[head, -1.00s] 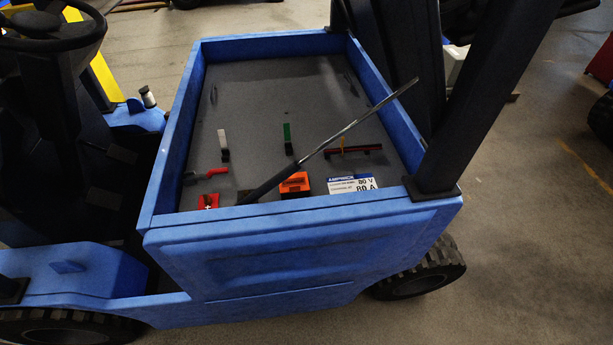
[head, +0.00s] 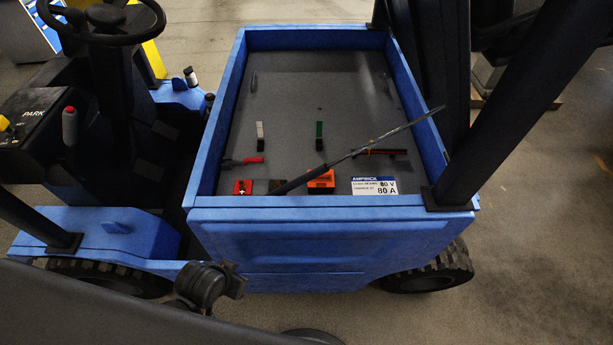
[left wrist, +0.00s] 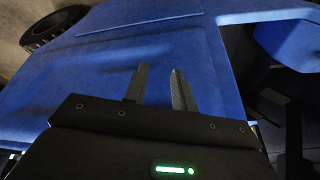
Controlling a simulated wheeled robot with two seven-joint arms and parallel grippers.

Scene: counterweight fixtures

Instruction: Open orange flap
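A small orange block-like part (head: 321,181), likely the orange flap, sits near the front wall inside the blue truck's open compartment. A long dark rod slants up to the right across it and hides part of it. My left gripper (head: 236,281) is low, outside the compartment and in front of the blue front panel. In the left wrist view its two fingers (left wrist: 157,88) are apart with nothing between them, pointing at blue bodywork. The orange part is not in that view. My right gripper is not in view.
The compartment holds a red connector (head: 243,187), a white-and-blue label plate (head: 374,186), a red-handled lever (head: 243,160), and white (head: 260,133) and green (head: 319,135) upright pieces. Blue walls (head: 330,214) surround it. A dark post (head: 500,100) rises at right.

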